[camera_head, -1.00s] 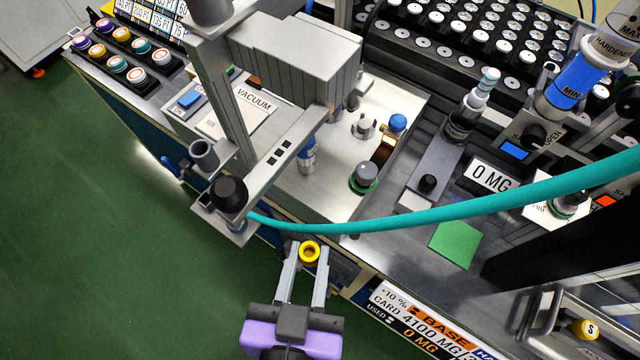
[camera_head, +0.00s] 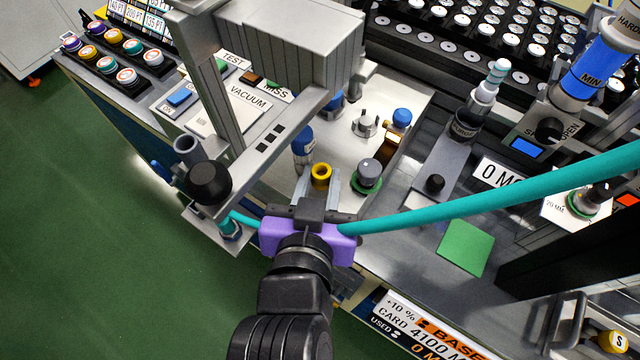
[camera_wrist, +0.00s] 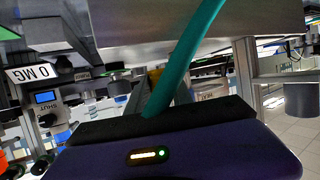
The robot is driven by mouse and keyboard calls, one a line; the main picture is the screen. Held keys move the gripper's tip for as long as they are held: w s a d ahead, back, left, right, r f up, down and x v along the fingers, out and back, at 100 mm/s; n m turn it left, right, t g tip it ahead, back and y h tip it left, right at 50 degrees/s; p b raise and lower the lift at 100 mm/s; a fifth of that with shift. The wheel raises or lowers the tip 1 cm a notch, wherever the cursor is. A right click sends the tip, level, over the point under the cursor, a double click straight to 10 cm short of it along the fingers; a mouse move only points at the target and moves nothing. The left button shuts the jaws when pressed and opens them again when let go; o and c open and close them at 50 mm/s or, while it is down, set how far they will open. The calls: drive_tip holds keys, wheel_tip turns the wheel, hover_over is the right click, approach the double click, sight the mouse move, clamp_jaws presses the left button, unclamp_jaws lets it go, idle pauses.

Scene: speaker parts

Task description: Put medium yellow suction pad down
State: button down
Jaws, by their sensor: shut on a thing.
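The yellow suction pad (camera_head: 321,172) is a small yellow ring between the fingertips of my gripper (camera_head: 320,180). My gripper is shut on it and holds it over the front part of the silver work plate (camera_head: 390,115). I cannot tell whether the pad touches the plate. In the wrist view, only a small yellow bit of the pad (camera_wrist: 154,75) shows past the teal hose. Another yellow piece marked S (camera_head: 613,341) is at the lower right.
A grey-knobbed part on a green ring (camera_head: 368,175) stands just right of the pad. The grey press column (camera_head: 222,80) rises at the left.

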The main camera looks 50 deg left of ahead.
drive_tip(key=shift+f, duration=1.15)
drive_tip(key=shift+f, duration=0.1)
drive_tip(key=c, duration=1.4)
unclamp_jaws()
drive_tip(key=shift+r, duration=0.2)
drive_tip(key=shift+s+d, duration=0.25)
drive_tip(key=shift+s, duration=0.1)
drive_tip(key=p+v, duration=0.5)
drive_tip(key=v, duration=0.6)
drive_tip(key=shift+r, duration=0.15)
